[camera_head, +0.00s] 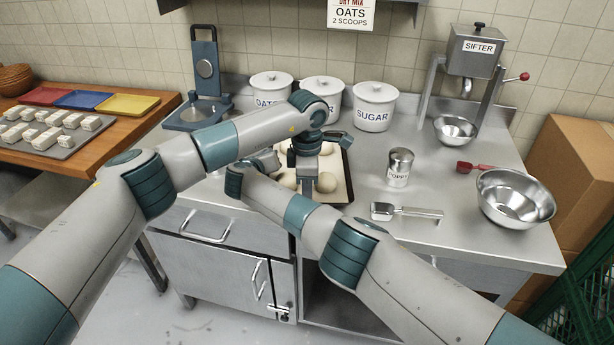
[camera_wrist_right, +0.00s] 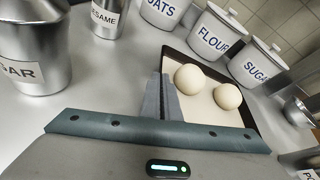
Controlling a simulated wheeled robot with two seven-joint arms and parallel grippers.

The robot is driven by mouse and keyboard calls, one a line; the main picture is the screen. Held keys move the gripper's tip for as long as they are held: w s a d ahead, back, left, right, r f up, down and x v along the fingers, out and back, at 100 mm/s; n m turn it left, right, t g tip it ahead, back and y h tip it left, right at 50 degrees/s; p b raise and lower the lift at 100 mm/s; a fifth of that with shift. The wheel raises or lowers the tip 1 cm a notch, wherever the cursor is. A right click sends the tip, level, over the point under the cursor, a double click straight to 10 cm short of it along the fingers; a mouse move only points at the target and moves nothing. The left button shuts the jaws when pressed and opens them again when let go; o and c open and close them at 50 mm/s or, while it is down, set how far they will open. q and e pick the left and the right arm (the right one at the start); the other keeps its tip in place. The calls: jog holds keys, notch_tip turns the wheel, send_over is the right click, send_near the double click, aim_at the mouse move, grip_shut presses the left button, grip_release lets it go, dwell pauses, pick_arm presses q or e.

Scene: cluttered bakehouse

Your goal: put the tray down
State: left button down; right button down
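The tray (camera_head: 345,192) is dark-rimmed with a pale lining and carries several round dough balls (camera_head: 326,182). It is at the counter's front middle, partly hidden by my arms; I cannot tell whether it touches the counter. In the right wrist view, the tray (camera_wrist_right: 201,101) shows two dough balls. My right gripper (camera_wrist_right: 162,90) has its fingers close together at the tray's left rim and looks shut on it. My left gripper (camera_head: 307,185) points down at the tray's front part; its fingertips are unclear.
Oats, flour and sugar (camera_head: 374,106) canisters stand behind the tray. A poppy shaker (camera_head: 399,167), a scoop (camera_head: 405,212) and metal bowls (camera_head: 515,198) are to its right. A sesame shaker (camera_wrist_right: 108,17) and a metal container (camera_wrist_right: 35,45) stand left in the wrist view.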

pick_arm(q)
jog(key=shift+w+f+b, duration=0.1)
jog(key=shift+f+b, duration=0.25)
jog(key=shift+f, duration=0.1)
pick_arm(e)
jog(key=shift+f, duration=0.5)
pick_arm(q)
jog(key=c, duration=1.9)
grip_release()
pick_arm(e)
jog(key=c, duration=2)
grip_release()
jog(key=shift+r, duration=0.1)
pick_arm(q)
jog(key=shift+r, duration=0.1)
notch_tip(320, 180, up, 12)
jog(key=shift+f, duration=0.1)
pick_arm(e)
jog(key=shift+s, duration=0.15)
jog(key=shift+v, duration=5.85)
